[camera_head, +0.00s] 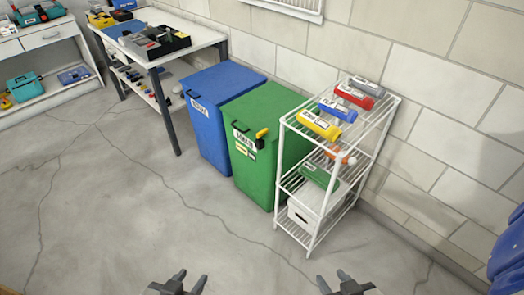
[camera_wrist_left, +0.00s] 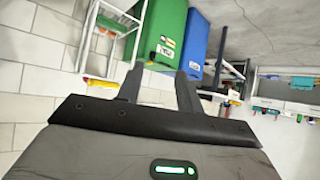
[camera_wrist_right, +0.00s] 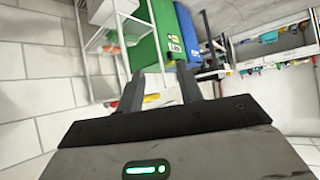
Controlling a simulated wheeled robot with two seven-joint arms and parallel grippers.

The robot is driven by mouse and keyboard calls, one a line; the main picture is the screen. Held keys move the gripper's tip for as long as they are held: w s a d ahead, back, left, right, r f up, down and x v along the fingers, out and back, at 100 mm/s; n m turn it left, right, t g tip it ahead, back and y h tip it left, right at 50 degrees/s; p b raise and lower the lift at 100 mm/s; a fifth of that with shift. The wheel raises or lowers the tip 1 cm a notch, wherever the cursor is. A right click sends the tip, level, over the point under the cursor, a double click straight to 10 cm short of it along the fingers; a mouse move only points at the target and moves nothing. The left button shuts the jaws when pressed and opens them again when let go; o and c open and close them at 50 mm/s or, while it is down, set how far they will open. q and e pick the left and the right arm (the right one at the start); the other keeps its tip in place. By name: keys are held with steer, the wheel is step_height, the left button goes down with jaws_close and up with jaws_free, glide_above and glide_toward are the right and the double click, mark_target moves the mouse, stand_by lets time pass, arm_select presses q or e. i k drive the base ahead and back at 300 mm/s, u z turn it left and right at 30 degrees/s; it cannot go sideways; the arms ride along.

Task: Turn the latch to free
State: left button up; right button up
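A yellow latch handle (camera_head: 261,133) with a dark part sits on the front face of the green bin (camera_head: 278,130), near its top edge and beside a white label. It looks tilted, and its exact lock position is too small to tell. My left gripper (camera_head: 192,277) is open and empty at the bottom of the head view, well short of the bin. My right gripper (camera_head: 331,277) is also open and empty, to the right. In the left wrist view, the fingers (camera_wrist_left: 160,72) are apart with nothing between them. The right wrist view shows the same (camera_wrist_right: 160,72).
A blue bin (camera_head: 208,125) stands left of the green one. A white wire rack (camera_head: 283,187) with coloured bottles stands close on its right. A workbench (camera_head: 200,40) with trays is at the back left. The floor before the bins is clear.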

mark_target(264, 132)
steer(key=z, duration=1.1)
steer(key=k, duration=0.25)
steer(key=u, duration=2.5)
steer(key=i, duration=1.45)
steer(key=z, duration=0.9)
steer(key=i, duration=1)
steer(key=z, duration=0.95)
